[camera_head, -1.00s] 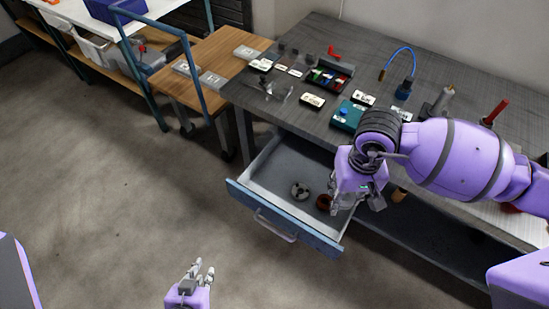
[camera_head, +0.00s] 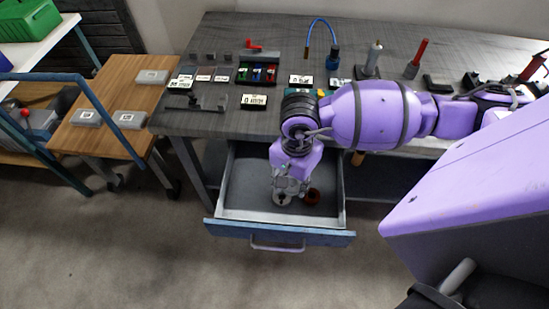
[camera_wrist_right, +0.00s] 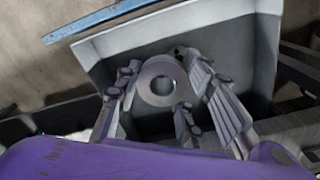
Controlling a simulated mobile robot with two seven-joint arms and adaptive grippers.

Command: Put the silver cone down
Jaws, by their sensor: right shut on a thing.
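My right gripper (camera_head: 290,186) points down into the open drawer (camera_head: 236,203) and is shut on the silver cone. In the head view the fingers hide most of the cone, so its shape is hard to make out. In the right wrist view a pale grey ring-shaped end (camera_wrist_right: 148,70) shows between the fingers of the right gripper (camera_wrist_right: 168,95). A grey round piece (camera_head: 281,200) shows in the drawer below the fingers. I cannot tell whether the cone touches the drawer floor. My left gripper is out of view.
A reddish-brown round piece (camera_head: 313,197) lies close right of the fingers. The drawer's left part is bare. The dark workbench (camera_head: 215,45) above carries a parts tray (camera_head: 258,74), labels and tools. A wooden side table (camera_head: 105,100) stands left.

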